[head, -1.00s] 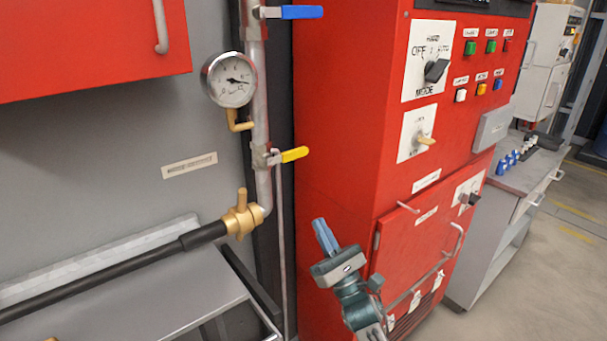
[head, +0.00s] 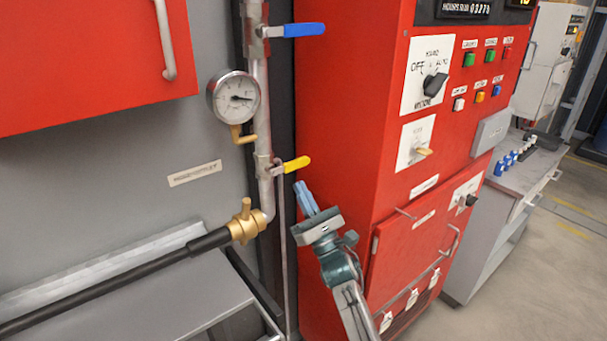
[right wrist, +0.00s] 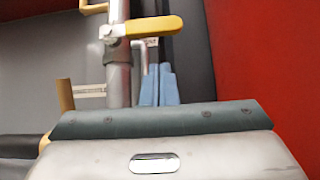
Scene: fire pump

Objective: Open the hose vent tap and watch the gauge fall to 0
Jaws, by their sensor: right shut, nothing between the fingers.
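A yellow lever (head: 290,165) is on a valve on the vertical pipe, pointing right. It also shows in the right wrist view (right wrist: 153,26), above the fingers. A round white gauge (head: 236,97) sits higher on the pipe, its needle pointing right; the numbers are too small to read. A small brass-coloured lever (head: 243,136) is just below it. A brass hose coupling with an upright lug (head: 244,224) joins the black hose to the pipe. My right gripper (head: 306,197) is shut and empty, below and apart from the yellow lever. Its blue fingers show in the wrist view (right wrist: 159,86).
A blue lever (head: 304,30) is higher on the pipe. A red control cabinet (head: 345,130) with knobs and buttons stands right of the pipe. A grey shelf (head: 150,300) lies under the black hose (head: 110,280). A red box (head: 80,50) hangs at upper left.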

